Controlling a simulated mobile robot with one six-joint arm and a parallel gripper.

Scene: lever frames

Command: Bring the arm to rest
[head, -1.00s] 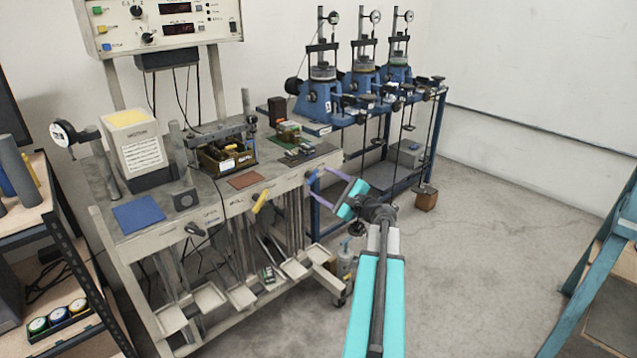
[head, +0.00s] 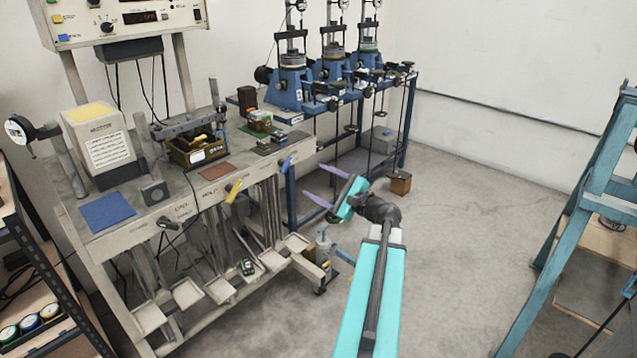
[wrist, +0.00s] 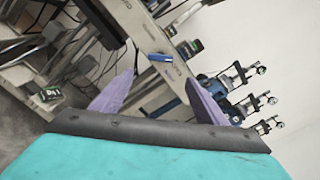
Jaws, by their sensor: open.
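My gripper (head: 326,184) is open and empty, with its two purple fingers spread apart in the head view. It points left toward the right end of the lever bench (head: 165,210) and is apart from it. In the wrist view the two fingers (wrist: 160,98) are spread, with nothing between them. A blue lever handle (head: 286,164) sticks out at the bench's right end, left of the fingers; it also shows in the wrist view (wrist: 160,58). A yellow lever handle (head: 234,191) is further left along the bench front.
Blue test devices (head: 292,88) stand on a blue-framed table behind my gripper. A blue frame (head: 575,205) stands at the right, and a dark shelf (head: 45,260) at the left. The floor (head: 450,220) right of my arm is clear.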

